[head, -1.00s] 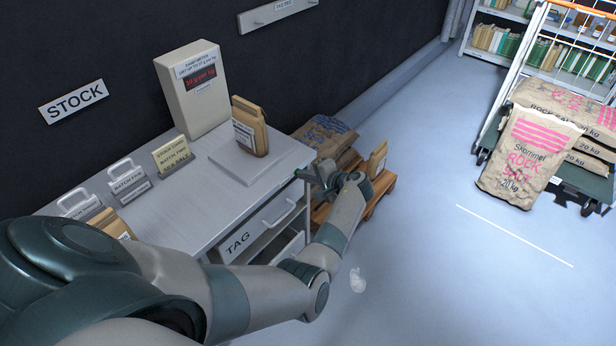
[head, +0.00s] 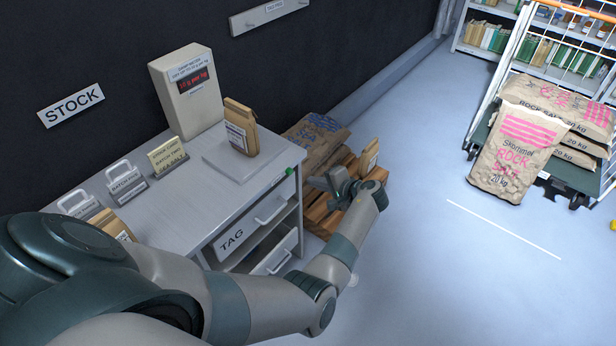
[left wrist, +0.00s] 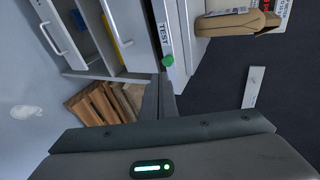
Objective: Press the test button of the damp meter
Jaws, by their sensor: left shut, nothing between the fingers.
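The damp meter (head: 188,96) is a pale upright box with a red lit display, at the back of the grey bench. A brown packet (head: 240,128) stands on the flat plate (head: 218,165) before it. The green test button (head: 289,171) is at the bench's right front corner; in the left wrist view the button (left wrist: 168,61) sits beside a TEST label. My left gripper (head: 318,181) is shut and empty, to the right of the button and apart from it. Its closed fingers (left wrist: 164,90) show below the button in the wrist view. My right gripper is out of view.
A drawer marked TAG (head: 232,238) is under the bench top (head: 170,215). A wooden pallet (head: 325,215) with sacks stands beyond the gripper. A cart with rock salt sacks (head: 515,150) is at right; the floor between is clear.

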